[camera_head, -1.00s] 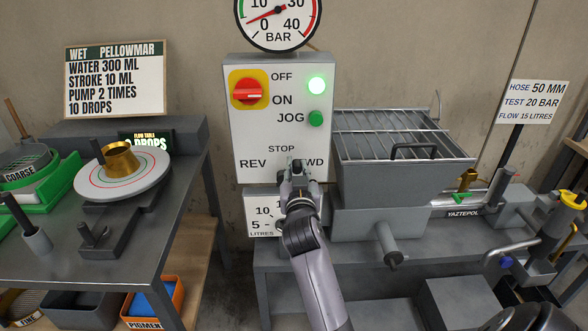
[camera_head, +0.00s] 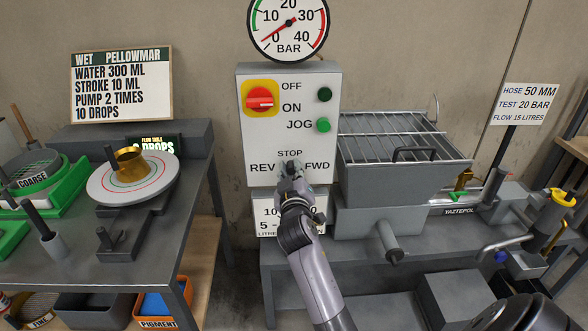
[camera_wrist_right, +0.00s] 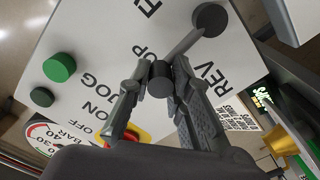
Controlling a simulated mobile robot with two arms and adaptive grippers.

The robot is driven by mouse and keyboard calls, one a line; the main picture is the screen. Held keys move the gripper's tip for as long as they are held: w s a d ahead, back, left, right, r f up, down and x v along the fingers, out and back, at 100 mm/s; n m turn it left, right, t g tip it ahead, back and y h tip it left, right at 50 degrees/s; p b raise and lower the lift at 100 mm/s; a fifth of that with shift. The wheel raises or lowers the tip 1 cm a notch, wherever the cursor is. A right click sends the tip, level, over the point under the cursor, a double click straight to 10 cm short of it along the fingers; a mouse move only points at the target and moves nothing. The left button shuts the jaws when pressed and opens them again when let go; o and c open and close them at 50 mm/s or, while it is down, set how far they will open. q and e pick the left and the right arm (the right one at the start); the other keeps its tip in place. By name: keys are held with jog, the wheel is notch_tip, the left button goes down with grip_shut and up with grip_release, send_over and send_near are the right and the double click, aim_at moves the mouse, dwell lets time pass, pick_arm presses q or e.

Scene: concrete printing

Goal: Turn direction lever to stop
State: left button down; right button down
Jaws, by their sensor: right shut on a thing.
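The direction lever shows in the right wrist view as a grey bar (camera_wrist_right: 184,43) running from a round dark hub to a dark knob (camera_wrist_right: 160,80). The knob end lies close to the "STOP" label, between the labels "REV" and "FWD". My right gripper (camera_wrist_right: 163,70) is shut on the knob, one finger on each side. In the head view my right gripper (camera_head: 291,168) is just below "STOP" on the white control panel (camera_head: 262,135) and hides the lever. My left gripper is not in view.
The panel carries a red rotary switch (camera_head: 260,99), a dark green lamp (camera_head: 324,95) and a green jog button (camera_head: 323,125). A pressure gauge (camera_head: 289,23) above reads low. The grated hopper (camera_head: 400,175) stands close right; a flow table (camera_head: 133,180) is left.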

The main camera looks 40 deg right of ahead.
jog(key=shift+d+r, duration=0.1)
jog(key=shift+r, duration=0.2)
jog(key=c, duration=1.5)
grip_release()
jog(key=shift+s, duration=0.1)
jog(key=shift+o, duration=0.3)
jog(key=shift+w+f, duration=0.3)
jog(key=shift+w, duration=0.05)
jog(key=v, duration=0.7)
jog(key=shift+s+a, duration=0.2)
